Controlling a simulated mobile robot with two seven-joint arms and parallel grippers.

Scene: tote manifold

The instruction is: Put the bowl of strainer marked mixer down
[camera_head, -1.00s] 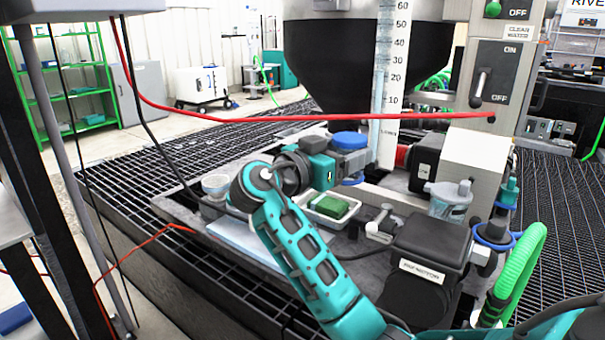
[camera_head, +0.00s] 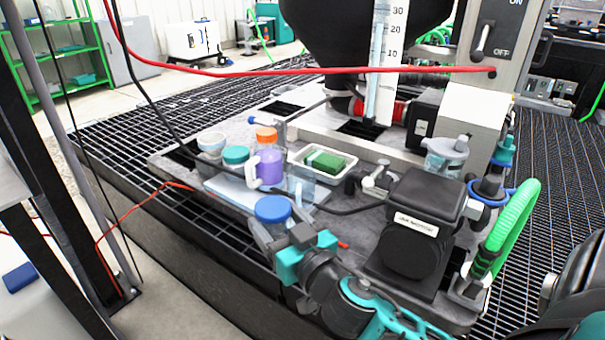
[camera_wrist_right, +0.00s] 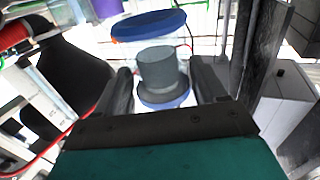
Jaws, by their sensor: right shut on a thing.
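My right gripper (camera_head: 291,238) is at the front edge of the grey bench, its fingers around a clear bowl with a blue top (camera_head: 272,209). In the right wrist view, the gripper (camera_wrist_right: 163,84) is shut on this bowl, with its grey round stub (camera_wrist_right: 160,68) and blue rings between the dark fingers. Whether the bowl touches the bench or a pad is unclear. At the right stand a grey-topped clear strainer (camera_head: 445,154) and a grey fitting with a blue ring (camera_head: 490,188); I cannot read a mixer mark on either. My left gripper is out of view.
A light blue mat (camera_head: 232,192) lies behind the bowl. Around it stand a purple jug (camera_head: 270,167), a teal-lidded jar (camera_head: 236,155), an orange-capped bottle (camera_head: 266,135), a pale cup (camera_head: 211,142) and a white tray (camera_head: 345,180) with a green pad. A black motor (camera_head: 411,230) stands right.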

